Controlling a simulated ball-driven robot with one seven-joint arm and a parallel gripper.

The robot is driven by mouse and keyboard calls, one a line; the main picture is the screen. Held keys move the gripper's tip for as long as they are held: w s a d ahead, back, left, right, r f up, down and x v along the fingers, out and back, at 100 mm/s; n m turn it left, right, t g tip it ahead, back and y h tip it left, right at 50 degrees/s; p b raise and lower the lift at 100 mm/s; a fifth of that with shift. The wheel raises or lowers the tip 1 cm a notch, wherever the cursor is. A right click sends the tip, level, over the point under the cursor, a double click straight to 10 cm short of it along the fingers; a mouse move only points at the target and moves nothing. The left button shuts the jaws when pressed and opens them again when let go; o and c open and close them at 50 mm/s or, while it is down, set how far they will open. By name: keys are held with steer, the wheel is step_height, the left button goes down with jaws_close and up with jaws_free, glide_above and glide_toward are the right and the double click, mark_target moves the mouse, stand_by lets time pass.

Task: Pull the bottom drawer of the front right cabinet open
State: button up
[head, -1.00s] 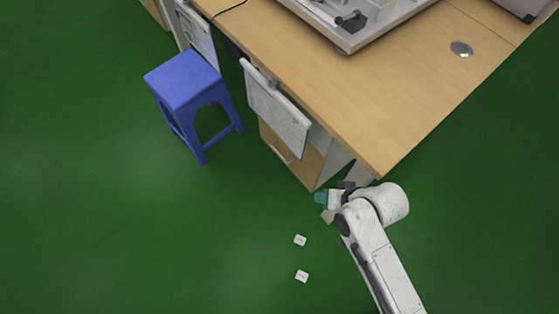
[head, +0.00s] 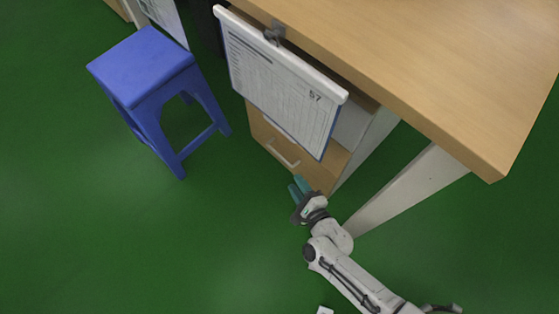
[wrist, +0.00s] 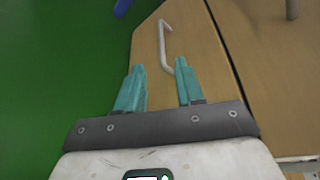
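The cabinet's bottom drawer (head: 262,131) has a wooden front with a pale bar handle (head: 283,153) and stands under the desk. It looks shut. In the wrist view the drawer front (wrist: 190,65) fills the middle, and its handle (wrist: 163,45) lies ahead of the fingers. My gripper (head: 299,186) is just in front of the drawer's lower right part, a little right of the handle. In the wrist view my gripper (wrist: 160,72) has its two teal fingers apart with nothing between them. The handle's near end comes close to the fingertips but appears beyond them.
A clipboard with a paper sheet (head: 275,85) hangs from the desk edge over the cabinet's upper part. A blue stool (head: 145,70) stands to the left. A pale desk leg (head: 400,195) is right of my arm. Green floor is clear in front.

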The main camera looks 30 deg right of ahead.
mark_target(282, 159)
steer(key=shift+m, duration=0.3)
steer(key=b+x, duration=0.1)
steer(key=x, duration=0.2)
steer(key=b+x, duration=0.1)
steer(key=x, duration=0.3)
steer(key=b+x, duration=0.2)
steer(key=x, duration=0.2)
steer(key=shift+d+f, duration=0.1)
steer(key=shift+d, duration=0.15)
jaws_close()
